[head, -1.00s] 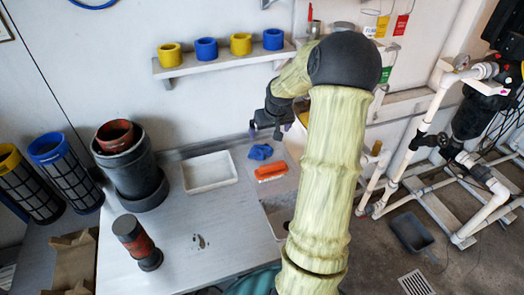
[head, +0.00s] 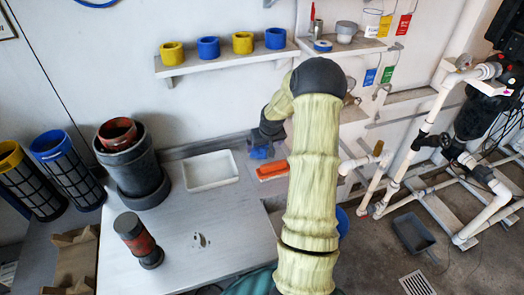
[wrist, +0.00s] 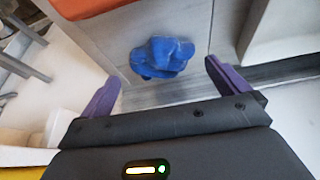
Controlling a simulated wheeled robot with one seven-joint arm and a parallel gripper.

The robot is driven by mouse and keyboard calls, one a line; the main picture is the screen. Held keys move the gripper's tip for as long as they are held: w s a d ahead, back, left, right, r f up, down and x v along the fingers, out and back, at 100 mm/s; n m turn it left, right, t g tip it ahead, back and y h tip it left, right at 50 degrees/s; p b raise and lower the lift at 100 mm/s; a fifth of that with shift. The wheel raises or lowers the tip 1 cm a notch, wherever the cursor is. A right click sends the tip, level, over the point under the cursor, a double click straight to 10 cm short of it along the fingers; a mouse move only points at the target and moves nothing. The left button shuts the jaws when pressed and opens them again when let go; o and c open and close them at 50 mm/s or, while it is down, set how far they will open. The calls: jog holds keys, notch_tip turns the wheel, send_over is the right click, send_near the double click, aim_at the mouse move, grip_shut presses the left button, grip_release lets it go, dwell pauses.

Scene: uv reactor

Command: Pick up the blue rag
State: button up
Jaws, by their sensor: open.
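The blue rag (head: 262,152) lies crumpled on the bench near its back edge, partly hidden by my gripper in the head view. In the wrist view the rag (wrist: 162,57) lies beyond the fingertips, about midway between them. My gripper (wrist: 160,82) is open and empty, with its two purple fingers wide apart. In the head view my gripper (head: 256,140) is just above and behind the rag. I cannot tell the exact gap, but the fingers do not hold the rag.
An orange object (head: 272,170) lies right beside the rag. A white tray (head: 210,171) is to its left. A shelf (head: 225,62) with yellow and blue rings is on the wall above. A dark pot (head: 132,165) stands at the left.

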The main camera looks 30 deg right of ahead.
aim_at(263, 148)
jog(key=shift+w+p+x, duration=0.15)
jog(key=shift+x, duration=1.15)
jog(key=shift+w+p+x, duration=0.15)
jog(key=shift+x, duration=1.15)
jog(key=shift+d+r, duration=0.1)
jog(key=shift+s, duration=0.15)
jog(key=shift+c, duration=0.2)
jog(key=c, duration=0.8)
notch_tip(263, 148, up, 10)
jog(key=shift+r, duration=0.1)
